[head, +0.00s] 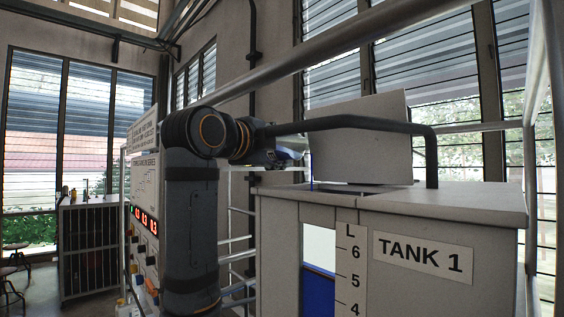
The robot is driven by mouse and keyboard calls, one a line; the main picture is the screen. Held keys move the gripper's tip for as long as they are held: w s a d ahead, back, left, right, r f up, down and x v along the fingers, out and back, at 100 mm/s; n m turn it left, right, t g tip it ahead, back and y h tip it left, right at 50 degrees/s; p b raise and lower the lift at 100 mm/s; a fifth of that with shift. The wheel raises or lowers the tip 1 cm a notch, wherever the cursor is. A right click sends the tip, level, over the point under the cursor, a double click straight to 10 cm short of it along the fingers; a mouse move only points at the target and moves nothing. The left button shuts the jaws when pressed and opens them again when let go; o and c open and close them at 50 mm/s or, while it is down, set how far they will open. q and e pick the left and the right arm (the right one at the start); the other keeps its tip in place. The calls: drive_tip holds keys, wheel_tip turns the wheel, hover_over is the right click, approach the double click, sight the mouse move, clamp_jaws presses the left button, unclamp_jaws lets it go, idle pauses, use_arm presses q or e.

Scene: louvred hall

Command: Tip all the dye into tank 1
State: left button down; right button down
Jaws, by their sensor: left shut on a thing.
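Tank 1 (480,215) is a pale box at the right, with a "TANK 1" label and a scale strip. Blue shows low in its front window (318,290). A pale panel (360,140) stands tilted above its top, by a dark opening (345,189). My left gripper (284,152) is left of the panel, near the tank's left top edge, mostly hidden by my wrist. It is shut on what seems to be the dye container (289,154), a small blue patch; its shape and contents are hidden. A thin blue line drops beside the panel. My right gripper is out of view.
A bent black bar (350,121) runs above the tank top and comes down at its right. A panel with red digits (145,218) stands behind my arm. Metal rails (330,55) cross above. A cabinet (88,245) and stools stand far left.

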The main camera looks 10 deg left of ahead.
use_arm(q)
drive_tip(key=shift+r+m, duration=0.15)
drive_tip(key=shift+m, duration=0.15)
idle(0.6)
drive_tip(key=shift+d+r+m, duration=0.1)
drive_tip(key=shift+r+m, duration=0.1)
drive_tip(key=shift+m, duration=0.1)
idle(0.4)
drive_tip(key=shift+s+r+m+t, duration=0.1)
drive_tip(key=shift+r+m+t, duration=0.1)
drive_tip(key=shift+m+t, duration=0.1)
idle(1.0)
wheel_tip(320, 180, down, 2)
drive_tip(key=n+b, duration=0.1)
drive_tip(key=n, duration=0.1)
drive_tip(key=shift+n+g, duration=0.3)
drive_tip(key=shift+g, duration=0.1)
drive_tip(key=shift+w+a+f+n, duration=0.2)
drive_tip(key=shift+n, duration=0.2)
